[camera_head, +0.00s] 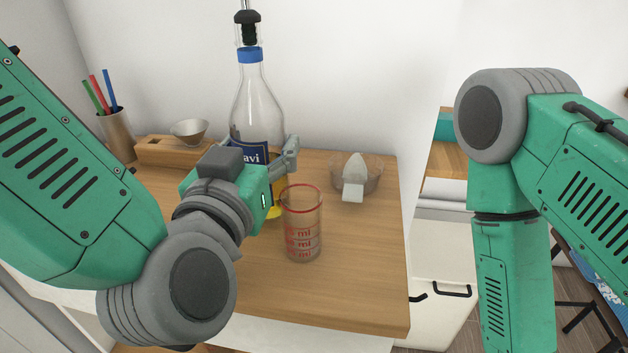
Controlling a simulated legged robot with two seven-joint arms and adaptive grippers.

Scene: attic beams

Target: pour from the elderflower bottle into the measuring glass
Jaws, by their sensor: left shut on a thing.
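The elderflower bottle (257,103) stands upright near the back of the wooden counter. It is clear glass with a blue collar, a dark pourer in its neck and a dark blue label, partly hidden. Some yellow shows low down behind my gripper. My left gripper (284,163) is shut on the bottle at label height. The gripper hides much of the bottle's lower part, so I cannot tell whether its base touches the counter. The measuring glass (302,228), clear with red marks and a red rim, stands upright in front and to the right of the bottle. It looks empty.
A glass bowl (371,178) with a white scoop-like item is at the right back. A wooden block (160,153) with a small metal bowl (189,129) and a cup of coloured straws (118,137) are at left. The counter's front right is clear. My right arm hangs beyond the counter.

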